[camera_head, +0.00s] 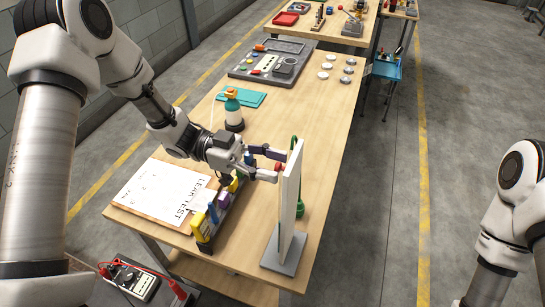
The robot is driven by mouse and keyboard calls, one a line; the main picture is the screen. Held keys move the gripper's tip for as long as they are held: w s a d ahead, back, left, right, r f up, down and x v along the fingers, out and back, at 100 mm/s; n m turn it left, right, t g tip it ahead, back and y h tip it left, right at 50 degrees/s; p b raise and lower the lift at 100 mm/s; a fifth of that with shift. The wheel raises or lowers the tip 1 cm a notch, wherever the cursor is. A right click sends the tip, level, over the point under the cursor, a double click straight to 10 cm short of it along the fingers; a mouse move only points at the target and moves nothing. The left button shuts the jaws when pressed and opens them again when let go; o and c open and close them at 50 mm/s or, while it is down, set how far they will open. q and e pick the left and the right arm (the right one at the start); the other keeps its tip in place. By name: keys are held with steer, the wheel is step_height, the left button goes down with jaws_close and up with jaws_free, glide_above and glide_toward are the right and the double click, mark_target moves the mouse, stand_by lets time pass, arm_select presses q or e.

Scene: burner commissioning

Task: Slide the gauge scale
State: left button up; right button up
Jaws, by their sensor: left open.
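A white upright gauge board (290,199) stands on a grey base plate (284,255) at the near right edge of the wooden table. I see it almost edge-on, so its scale face is hidden. A small red piece (279,166) shows at the board's left side. My left gripper (278,164) is open, with its two fingertips beside the board and around the red piece. I cannot tell whether they touch it. A green tube (299,205) shows behind the board. My right arm shows at the lower right, but its gripper is out of view.
A clipboard with a leak test sheet (163,190) and a holder with a yellow tool (203,228) lie left of the board.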

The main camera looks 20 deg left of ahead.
arm_select(q)
steer(key=shift+d, duration=0.2)
steer(key=shift+s+a, duration=0.1)
steer(key=shift+s, duration=0.05)
jaws_close()
steer(key=shift+f+b, duration=0.45)
steer(key=shift+f, duration=0.2)
jaws_free()
